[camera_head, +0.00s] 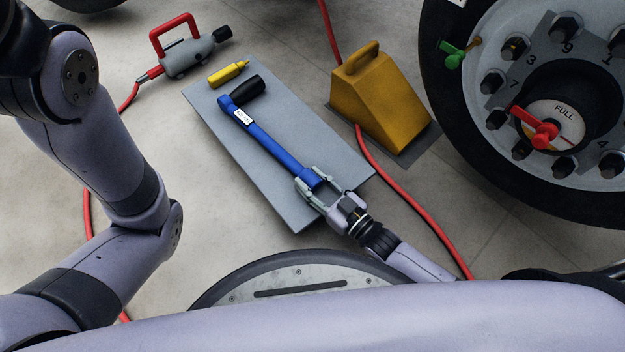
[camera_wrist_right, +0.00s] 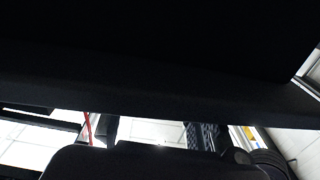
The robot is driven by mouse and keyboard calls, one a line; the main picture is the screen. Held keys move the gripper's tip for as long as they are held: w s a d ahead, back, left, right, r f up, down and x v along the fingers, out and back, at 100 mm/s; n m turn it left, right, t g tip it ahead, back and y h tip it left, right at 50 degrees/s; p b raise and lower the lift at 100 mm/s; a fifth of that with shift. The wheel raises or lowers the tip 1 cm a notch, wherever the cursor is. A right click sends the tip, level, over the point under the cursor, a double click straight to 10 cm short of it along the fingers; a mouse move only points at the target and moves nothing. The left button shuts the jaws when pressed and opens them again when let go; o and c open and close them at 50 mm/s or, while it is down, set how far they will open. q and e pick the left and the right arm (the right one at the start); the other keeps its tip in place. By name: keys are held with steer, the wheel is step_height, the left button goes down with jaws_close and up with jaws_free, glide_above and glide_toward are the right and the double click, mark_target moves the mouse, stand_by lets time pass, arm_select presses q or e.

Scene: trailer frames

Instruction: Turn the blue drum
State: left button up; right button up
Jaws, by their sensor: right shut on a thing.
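A long blue tool (camera_head: 268,142) with a black grip and a small white label lies across a grey mat on the floor. Its near end is a short blue rounded part (camera_head: 313,177); no other blue drum shows. My right gripper (camera_head: 310,188) is shut on this near end, with a finger on each side. The fingers partly hide it. My left arm comes in from the left, but its gripper is out of view. The right wrist view is mostly dark and does not show the tool clearly.
The grey mat (camera_head: 300,217) also bears a yellow marker-like item (camera_head: 228,73). A yellow wheel chock (camera_head: 377,98) stands right of the mat. A red-handled grey device (camera_head: 187,53) lies behind left. Red hoses cross the floor. A large wheel (camera_head: 480,128) with a red-handled dial fills the right.

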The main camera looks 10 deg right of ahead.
steer(key=shift+r+m+p, duration=0.15)
steer(key=shift+m+p, duration=0.55)
steer(key=shift+m, duration=0.7)
steer(key=shift+f, duration=0.2)
steer(key=o, duration=1.2)
steer(key=shift+s+d, duration=0.15)
steer(key=v, duration=1.1)
steer(key=shift+s+d, duration=0.15)
steer(key=shift+s, duration=0.1)
steer(key=shift+r, duration=0.1)
